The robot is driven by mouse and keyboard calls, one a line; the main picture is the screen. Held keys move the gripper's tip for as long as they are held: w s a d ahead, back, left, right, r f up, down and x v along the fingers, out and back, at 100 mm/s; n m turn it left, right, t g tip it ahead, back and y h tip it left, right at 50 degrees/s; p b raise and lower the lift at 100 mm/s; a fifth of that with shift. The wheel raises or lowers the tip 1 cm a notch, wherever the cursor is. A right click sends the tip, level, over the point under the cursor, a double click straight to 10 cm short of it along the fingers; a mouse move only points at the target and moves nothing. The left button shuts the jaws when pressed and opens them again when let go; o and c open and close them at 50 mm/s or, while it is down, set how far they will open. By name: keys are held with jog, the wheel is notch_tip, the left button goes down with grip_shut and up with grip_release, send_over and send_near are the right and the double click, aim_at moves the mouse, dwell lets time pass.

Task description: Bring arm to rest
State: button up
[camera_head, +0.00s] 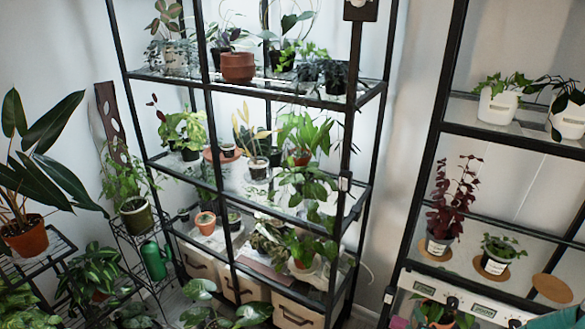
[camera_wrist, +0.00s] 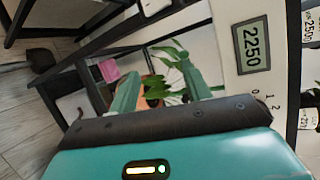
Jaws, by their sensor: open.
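My gripper (camera_wrist: 158,82) shows in the wrist view with its two green fingers spread apart, open. A leafy green plant (camera_wrist: 172,70) in an orange pot (camera_wrist: 150,88) shows between and beyond the fingers; I cannot tell how far off it is. No held object shows. In the head view, a teal part of my arm enters at the bottom right corner; the fingers cannot be made out clearly there.
A display reading 2250 (camera_wrist: 251,46) is close on the right in the wrist view. A black-framed shelf with a burgundy plant (camera_head: 453,200), a small green plant (camera_head: 498,252) and a round cork mat (camera_head: 551,288) stands at right. A tall plant rack (camera_head: 357,189) fills the middle.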

jog(key=a+r+n+g+y, duration=0.1)
jog(key=a+r+n+g, duration=0.3)
jog(key=r+n, duration=0.5)
jog(key=a+r+n+g, duration=0.2)
jog(key=a+r+n, duration=0.4)
jog(key=r, duration=0.6)
jog(key=s+a+r+n+g+y, duration=0.1)
jog(key=s+a+r+n, duration=0.3)
jog(key=s, duration=0.5)
jog(key=s+a+r+n+g+y, duration=0.1)
jog(key=s+a+r+n, duration=0.3)
jog(key=s+a+r, duration=0.4)
notch_tip(320, 180, up, 2)
jog(key=shift+s+a+r+g, duration=0.15)
jog(key=shift+s+a+g, duration=0.15)
jog(key=shift+s, duration=0.4)
